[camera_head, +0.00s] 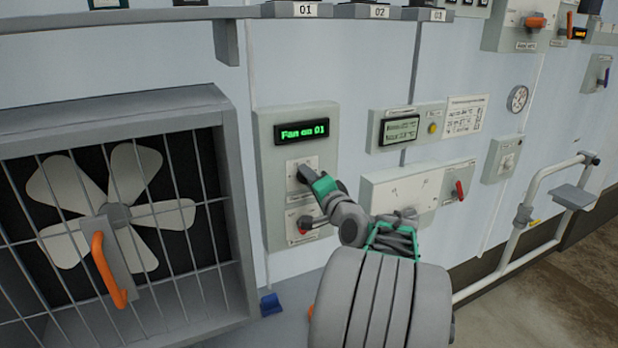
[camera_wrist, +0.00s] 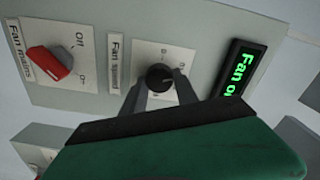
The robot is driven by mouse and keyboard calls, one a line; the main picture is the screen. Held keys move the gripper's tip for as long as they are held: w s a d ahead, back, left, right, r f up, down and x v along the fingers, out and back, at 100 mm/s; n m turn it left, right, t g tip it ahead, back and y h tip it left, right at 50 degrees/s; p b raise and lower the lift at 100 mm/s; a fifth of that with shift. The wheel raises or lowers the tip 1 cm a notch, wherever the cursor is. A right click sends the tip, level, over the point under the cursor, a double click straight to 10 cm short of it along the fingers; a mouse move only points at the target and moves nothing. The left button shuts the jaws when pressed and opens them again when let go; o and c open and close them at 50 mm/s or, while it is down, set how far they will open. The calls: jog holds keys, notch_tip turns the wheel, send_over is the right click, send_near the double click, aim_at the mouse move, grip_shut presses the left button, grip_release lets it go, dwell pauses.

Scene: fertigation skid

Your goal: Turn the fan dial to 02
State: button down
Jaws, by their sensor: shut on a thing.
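The fan speed dial (camera_wrist: 159,78) is a round black knob on a white plate, beside a "Fan speed" label in the wrist view. My gripper (camera_wrist: 160,88) is shut on this knob, one finger on each side. In the head view my gripper (camera_head: 305,176) reaches the panel and hides most of the dial. The green display (camera_head: 302,131) above it reads "Fan on 01". The display also shows in the wrist view (camera_wrist: 240,75), partly cut off. The marks around the knob are too small to read fully.
A red fan switch (camera_wrist: 50,63) with an "Off" mark sits beside the dial on the same grey panel (camera_head: 265,190). A caged fan (camera_head: 115,215) with an orange handle (camera_head: 108,270) is at left. A box with a red lever (camera_head: 459,190) is at right.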

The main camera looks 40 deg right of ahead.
jog(key=shift+f+m+p, duration=0.2)
jog(key=shift+m+p, duration=2.75)
jog(key=shift+m, duration=2.15)
jog(key=c, duration=0.9)
grip_release()
jog(key=shift+c, duration=0.2)
jog(key=shift+s, duration=0.1)
